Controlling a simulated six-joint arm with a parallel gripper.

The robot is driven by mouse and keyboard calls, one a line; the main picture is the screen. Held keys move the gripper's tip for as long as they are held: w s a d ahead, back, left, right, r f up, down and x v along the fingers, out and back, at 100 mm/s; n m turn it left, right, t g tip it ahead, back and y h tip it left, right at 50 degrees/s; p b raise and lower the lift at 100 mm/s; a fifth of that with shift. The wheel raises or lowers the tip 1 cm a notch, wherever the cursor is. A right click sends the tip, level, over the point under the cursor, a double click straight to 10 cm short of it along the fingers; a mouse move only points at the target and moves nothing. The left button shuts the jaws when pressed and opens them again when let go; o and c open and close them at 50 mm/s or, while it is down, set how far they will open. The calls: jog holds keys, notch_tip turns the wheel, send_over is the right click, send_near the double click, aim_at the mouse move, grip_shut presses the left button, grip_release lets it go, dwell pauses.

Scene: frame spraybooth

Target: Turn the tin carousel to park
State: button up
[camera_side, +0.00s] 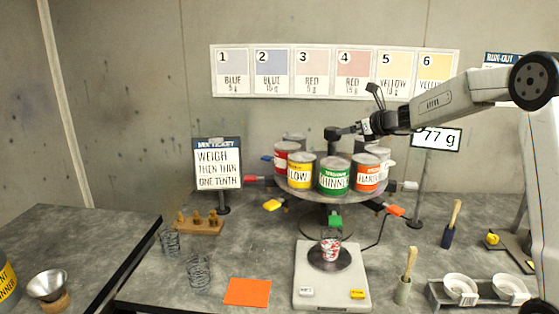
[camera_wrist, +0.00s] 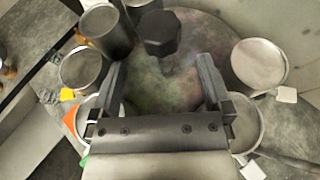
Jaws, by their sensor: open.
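The tin carousel (camera_side: 306,200) is a round grey turntable on a stand behind the scale. It carries several labelled tins: a red tin (camera_side: 281,150), a yellow tin (camera_side: 301,172), a green thinner tin (camera_side: 334,176) and an orange hardener tin (camera_side: 367,175). Grey-topped tins stand behind. Coloured tabs stick out at the rim; the green tab (camera_side: 335,220) faces the scale. A dark faceted knob (camera_wrist: 162,32) rises at the carousel's centre. My gripper (camera_wrist: 161,66) is open and empty above the turntable, its fingers apart and short of the knob in the wrist view. I see no park mark.
A scale (camera_side: 333,293) with a small cup (camera_side: 331,247) stands in front.

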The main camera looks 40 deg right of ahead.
aim_at(333, 133)
jog(key=shift+w, duration=0.1)
jog(key=shift+x, duration=3.8)
jog(key=shift+f, duration=0.1)
grip_shut()
